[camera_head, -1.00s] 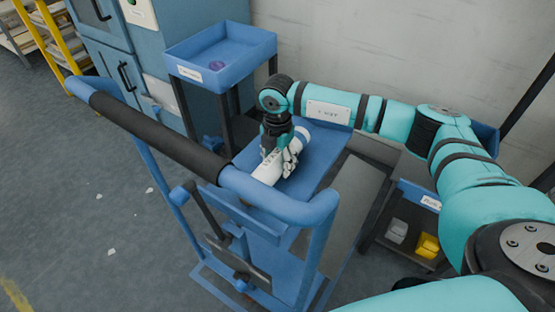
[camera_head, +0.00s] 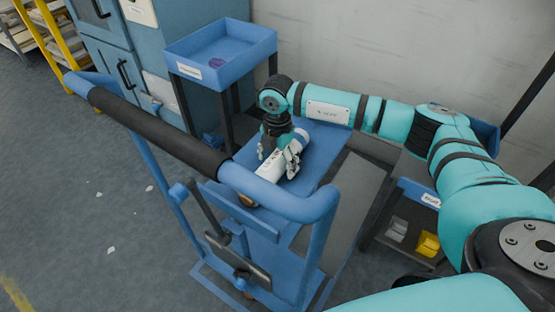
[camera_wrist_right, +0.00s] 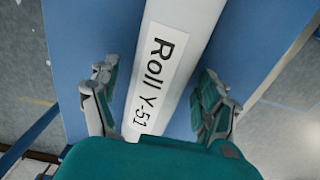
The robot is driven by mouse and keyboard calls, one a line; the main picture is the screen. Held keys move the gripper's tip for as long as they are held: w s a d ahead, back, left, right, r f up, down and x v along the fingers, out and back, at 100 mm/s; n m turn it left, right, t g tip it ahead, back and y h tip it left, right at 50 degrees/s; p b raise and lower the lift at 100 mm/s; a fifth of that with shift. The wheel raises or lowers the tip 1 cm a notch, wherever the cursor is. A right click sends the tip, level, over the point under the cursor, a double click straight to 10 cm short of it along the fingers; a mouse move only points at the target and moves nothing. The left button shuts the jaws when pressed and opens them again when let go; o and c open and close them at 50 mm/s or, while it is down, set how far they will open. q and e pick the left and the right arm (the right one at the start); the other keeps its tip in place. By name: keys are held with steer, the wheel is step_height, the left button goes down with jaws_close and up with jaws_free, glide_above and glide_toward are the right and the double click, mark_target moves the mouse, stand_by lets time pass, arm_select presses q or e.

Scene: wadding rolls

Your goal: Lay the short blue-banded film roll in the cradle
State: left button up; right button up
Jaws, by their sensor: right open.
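A white roll (camera_head: 268,166) lies on the blue deck of the cart (camera_head: 322,150), slanting away from the push handle. A blue patch shows near its far end in the head view. In the right wrist view the roll (camera_wrist_right: 190,22) carries a label reading "Roll Y-51"; no band shows there. My right gripper (camera_head: 278,154) is over the roll, open. In the right wrist view its fingers (camera_wrist_right: 157,85) stand one on each side of the roll, with gaps. I cannot make out a cradle; gripper and handle hide part of the roll. My left gripper is not in view.
The cart's push handle (camera_head: 160,137) crosses in front of the roll. A blue tray stand (camera_head: 240,63) holding a small purple item is behind. A shelf at right holds a yellow bin (camera_head: 427,244) and a grey one. Open floor lies left.

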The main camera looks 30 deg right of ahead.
mark_target(278, 157)
steer(key=shift+r, duration=0.15)
steer(key=shift+r+p, duration=0.45)
steer(key=shift+r, duration=0.3)
arm_select(q)
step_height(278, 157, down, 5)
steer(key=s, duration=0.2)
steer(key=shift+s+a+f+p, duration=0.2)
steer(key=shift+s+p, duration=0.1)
steer(key=shift+p, duration=0.15)
arm_select(e)
step_height(278, 157, up, 12)
steer(key=shift+f, duration=0.25)
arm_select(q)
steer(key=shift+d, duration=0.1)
